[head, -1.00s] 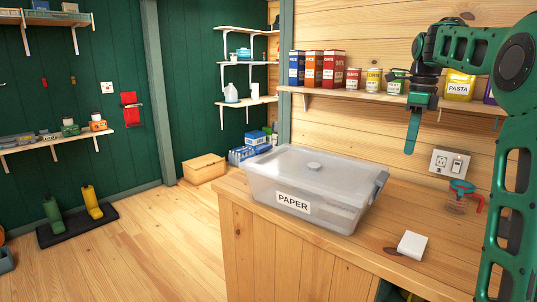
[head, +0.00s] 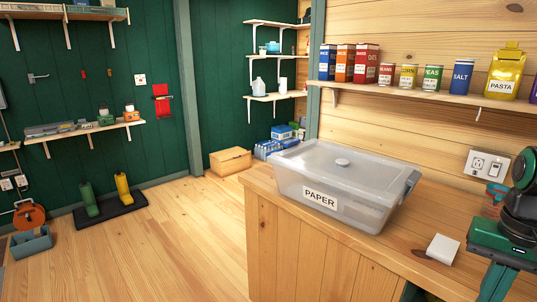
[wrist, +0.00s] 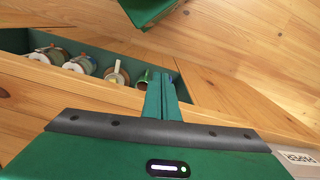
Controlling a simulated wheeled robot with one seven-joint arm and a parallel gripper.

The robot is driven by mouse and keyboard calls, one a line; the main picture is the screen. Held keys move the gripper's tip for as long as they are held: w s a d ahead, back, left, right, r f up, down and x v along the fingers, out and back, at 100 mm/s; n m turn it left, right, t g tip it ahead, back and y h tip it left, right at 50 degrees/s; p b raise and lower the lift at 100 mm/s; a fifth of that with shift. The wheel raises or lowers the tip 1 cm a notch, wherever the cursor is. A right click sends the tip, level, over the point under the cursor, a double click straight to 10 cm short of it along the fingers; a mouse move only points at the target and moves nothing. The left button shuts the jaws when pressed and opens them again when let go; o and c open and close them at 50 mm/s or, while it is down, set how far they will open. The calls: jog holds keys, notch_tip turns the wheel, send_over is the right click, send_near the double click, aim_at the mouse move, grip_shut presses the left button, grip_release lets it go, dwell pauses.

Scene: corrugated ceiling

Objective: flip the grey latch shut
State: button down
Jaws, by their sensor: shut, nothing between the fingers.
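The grey latch (head: 412,181) sits at the upper right end of a clear lidded box (head: 345,178) on the wooden counter. It sticks out from the box end, and I cannot tell its exact angle. The box has a PAPER label (head: 320,198), whose edge also shows at the lower right of the wrist view (wrist: 301,158). My gripper (head: 492,288) is at the lower right of the head view, pointing down, apart from the latch and to its right. In the wrist view my fingers (wrist: 165,98) are together and empty. The latch does not show there.
A white block (head: 443,248) lies on the counter between the box and my gripper. A shelf (head: 420,96) with cans and packets runs above.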

jog(key=c, duration=2.3)
grip_release()
jog(key=s+f+n, duration=0.1)
jog(key=s+a+f, duration=0.1)
jog(key=s, duration=0.1)
jog(key=shift+f+n, duration=0.2)
jog(key=shift+n, duration=0.2)
jog(key=o, duration=0.8)
jog(key=shift+s+f, duration=0.15)
jog(key=shift+f, duration=0.05)
jog(key=m+t+y, duration=0.2)
jog(key=m, duration=0.1)
send_near(413, 177)
jog(key=x, duration=0.8)
jog(key=shift+f, duration=0.15)
